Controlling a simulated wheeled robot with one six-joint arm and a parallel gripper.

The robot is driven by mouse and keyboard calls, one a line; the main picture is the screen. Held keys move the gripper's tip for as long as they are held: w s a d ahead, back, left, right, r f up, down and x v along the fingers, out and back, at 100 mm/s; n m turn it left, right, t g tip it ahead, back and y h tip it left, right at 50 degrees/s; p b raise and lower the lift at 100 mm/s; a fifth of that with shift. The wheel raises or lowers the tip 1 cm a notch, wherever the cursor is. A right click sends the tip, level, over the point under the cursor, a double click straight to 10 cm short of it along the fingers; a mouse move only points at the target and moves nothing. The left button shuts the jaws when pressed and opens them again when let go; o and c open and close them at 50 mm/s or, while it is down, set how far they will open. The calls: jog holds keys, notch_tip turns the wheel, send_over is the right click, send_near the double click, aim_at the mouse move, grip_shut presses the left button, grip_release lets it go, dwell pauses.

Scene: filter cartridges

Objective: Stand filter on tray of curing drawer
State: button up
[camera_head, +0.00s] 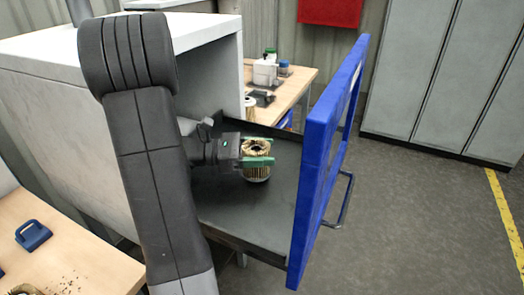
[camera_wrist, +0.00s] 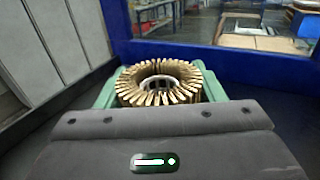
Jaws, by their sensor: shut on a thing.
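The filter (camera_head: 256,172) is a tan, pleated ring-shaped cartridge with an open centre. My gripper (camera_head: 257,153) is shut on it, with green fingers on either side, and holds it upright over the tray (camera_head: 255,220) of the curing drawer. The filter also shows in the wrist view (camera_wrist: 158,84) between the green fingers (camera_wrist: 158,90). The drawer is pulled out of the white cabinet (camera_head: 70,90) and has a blue front (camera_head: 315,165). I cannot tell whether the filter's base touches the tray. My arm hides part of the cabinet and of the tray's left side.
A wooden bench (camera_head: 292,88) with small bottles and a white container stands behind the drawer. Another wooden table (camera_head: 60,255) at lower left holds a blue object (camera_head: 33,235). Grey lockers (camera_head: 440,75) stand at the right. Much of the tray in front of the filter is bare.

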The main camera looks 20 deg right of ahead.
jog(key=shift+f, duration=0.55)
dwell(0.4)
jog(key=o, duration=1.1)
jog(key=shift+c, duration=0.2)
jog(key=shift+r, duration=0.1)
notch_tip(320, 180, up, 10)
jog(key=shift+f+p, duration=0.1)
jog(key=shift+p, duration=0.4)
notch_tip(320, 180, down, 10)
jog(key=shift+f+b, duration=0.1)
jog(key=shift+b, duration=0.65)
jog(key=shift+r, duration=0.45)
